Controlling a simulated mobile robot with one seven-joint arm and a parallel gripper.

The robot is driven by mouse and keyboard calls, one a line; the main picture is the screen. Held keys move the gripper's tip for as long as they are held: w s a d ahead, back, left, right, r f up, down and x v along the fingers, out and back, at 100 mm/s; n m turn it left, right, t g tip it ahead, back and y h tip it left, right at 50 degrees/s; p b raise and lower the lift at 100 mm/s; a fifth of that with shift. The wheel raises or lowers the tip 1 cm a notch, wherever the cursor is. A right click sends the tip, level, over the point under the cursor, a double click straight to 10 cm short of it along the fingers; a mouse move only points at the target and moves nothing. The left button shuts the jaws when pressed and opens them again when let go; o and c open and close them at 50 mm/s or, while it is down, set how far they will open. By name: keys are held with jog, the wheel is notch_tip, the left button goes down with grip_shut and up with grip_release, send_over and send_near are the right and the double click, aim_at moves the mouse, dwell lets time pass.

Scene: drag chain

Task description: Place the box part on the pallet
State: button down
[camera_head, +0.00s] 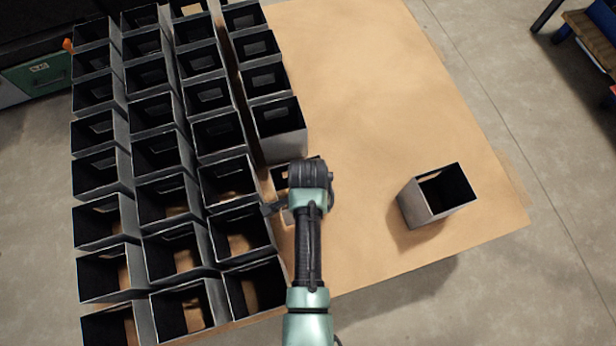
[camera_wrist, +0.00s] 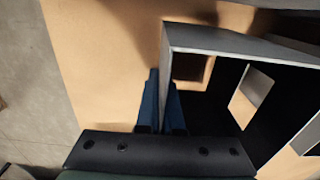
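The box part (camera_wrist: 220,42) is a dark grey, open-topped box with square cut-outs in its walls. In the wrist view my gripper (camera_wrist: 162,100) has its two blue fingers close together, one on either side of the box's left wall, and looks shut on it. In the head view my gripper hides most of this box (camera_head: 279,178), which is at the near end of the right-hand column. I cannot tell if its base touches the board. The pallet (camera_head: 365,90) is a flat, tan board under the boxes.
Columns of similar open boxes (camera_head: 160,153) fill the left of the board, close beside the held box. The nearest box (camera_head: 281,120) of its column is just behind it. A lone box (camera_head: 415,203) stands at the right. The board's middle and far right are clear.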

jog(key=shift+f, duration=0.9)
jog(key=shift+f, duration=0.2)
jog(key=c, duration=1.1)
grip_release()
jog(key=shift+o, duration=0.2)
